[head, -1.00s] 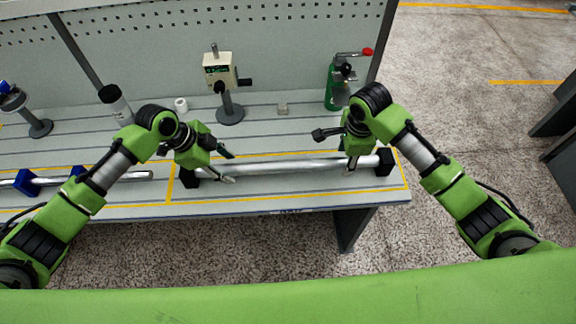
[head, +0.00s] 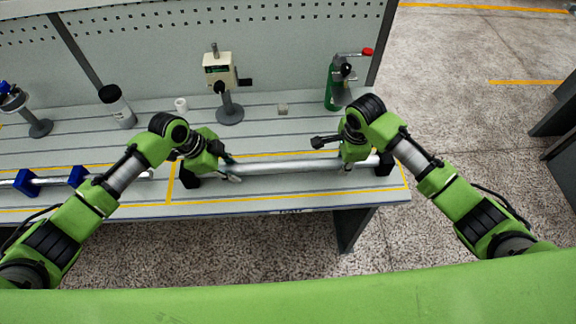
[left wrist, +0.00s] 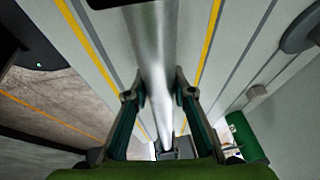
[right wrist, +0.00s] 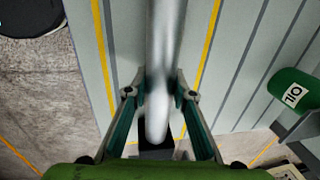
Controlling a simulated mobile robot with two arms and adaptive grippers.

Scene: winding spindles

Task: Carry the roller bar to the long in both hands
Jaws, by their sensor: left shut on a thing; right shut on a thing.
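The roller bar (head: 290,166) is a long silver cylinder lying level over two black end blocks, the left one (head: 188,180) and the right one (head: 385,164), inside a yellow outline at the bench's right. I cannot tell any gap between bar and blocks. My left gripper (head: 232,172) is shut on the bar near its left end. My right gripper (head: 347,163) is shut on it near its right end. The bar runs between the fingers in the left wrist view (left wrist: 156,60) and in the right wrist view (right wrist: 167,50).
Two blue blocks (head: 27,182) with a thin silver rod are at the bench's left, partly behind my left arm. A dark-capped jar (head: 117,107), a grey stand with a pale box (head: 220,72) and a green oil can (head: 334,88) stand behind.

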